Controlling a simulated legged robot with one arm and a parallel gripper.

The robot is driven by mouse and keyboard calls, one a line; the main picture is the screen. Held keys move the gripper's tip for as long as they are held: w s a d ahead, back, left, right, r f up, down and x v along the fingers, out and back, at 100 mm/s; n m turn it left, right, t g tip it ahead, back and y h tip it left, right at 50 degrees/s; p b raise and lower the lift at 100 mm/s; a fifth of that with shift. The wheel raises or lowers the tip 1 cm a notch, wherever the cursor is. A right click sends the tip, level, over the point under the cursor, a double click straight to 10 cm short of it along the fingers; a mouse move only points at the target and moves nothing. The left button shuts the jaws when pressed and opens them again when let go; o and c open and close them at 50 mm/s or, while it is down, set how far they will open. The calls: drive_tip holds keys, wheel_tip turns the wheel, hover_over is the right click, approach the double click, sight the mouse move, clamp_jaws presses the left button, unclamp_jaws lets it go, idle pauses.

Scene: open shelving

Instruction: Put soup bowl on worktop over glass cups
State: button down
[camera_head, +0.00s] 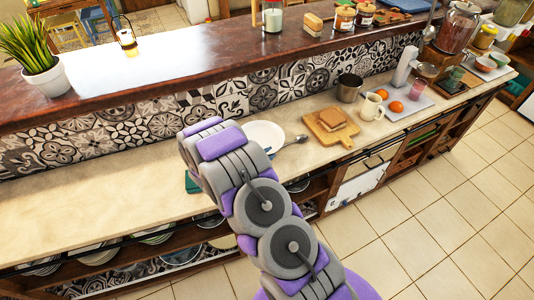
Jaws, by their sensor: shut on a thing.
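My purple and grey arm reaches up from the bottom over the counter. Small bowls (485,64) stand at the worktop's far right. A pinkish glass (416,88) stands on the right. I cannot make out the soup bowl for sure.
A cutting board with bread (331,120), a metal pot (349,88), a mug (372,107) and oranges (396,107) occupy the worktop's right part. Its left part is clear. A raised dark ledge (180,76) runs behind. Dishes (157,238) sit on shelves below.

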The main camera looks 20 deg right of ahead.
sight(260, 141)
drive_tip(key=w, duration=0.1)
drive_tip(key=w+d, duration=0.1)
drive_tip(key=shift+w+d+f, duration=0.15)
drive_tip(key=shift+w+d, duration=0.15)
drive_tip(key=shift+w, duration=0.05)
drive_tip(key=shift+w+a, duration=0.2)
drive_tip(key=shift+w, duration=0.1)
drive_tip(key=shift+w+a, duration=0.1)
drive_tip(key=shift+a, duration=0.25)
drive_tip(key=shift+a+f, duration=0.2)
drive_tip(key=shift+a, duration=0.1)
drive_tip(key=f, duration=0.3)
drive_tip(key=shift+d+b, duration=0.3)
drive_tip(key=shift+b, duration=0.05)
drive_tip(key=shift+d, duration=0.5)
drive_tip(key=c, duration=1.3)
unclamp_jaws()
drive_tip(key=shift+f, duration=0.1)
drive_tip(key=o, duration=0.3)
drive_tip(key=shift+a, duration=0.6)
